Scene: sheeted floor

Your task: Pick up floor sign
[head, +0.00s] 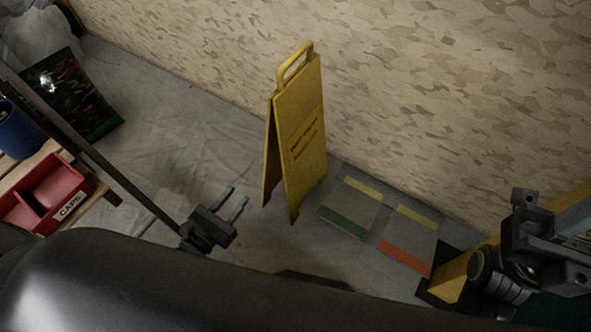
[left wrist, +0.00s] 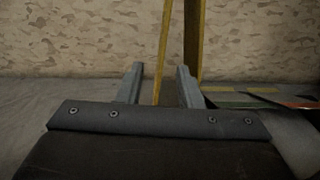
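The yellow floor sign (head: 300,135) stands upright and unfolded on the sheeted floor, near the patterned wall, with its handle at the top. My left gripper (head: 238,201) is low over the floor, to the left of the sign and apart from it. Its two fingers are spread and nothing is between them. In the left wrist view the sign's legs (left wrist: 194,45) rise beyond the open fingers (left wrist: 160,85). My right arm shows at the lower right of the head view; its fingertips cannot be made out.
Flat panels with green and orange ends (head: 350,208) lie on the floor right of the sign. A red bin labelled CAPS (head: 62,181) and a blue container (head: 18,135) stand at the left. A dark patterned panel (head: 75,95) is at the upper left.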

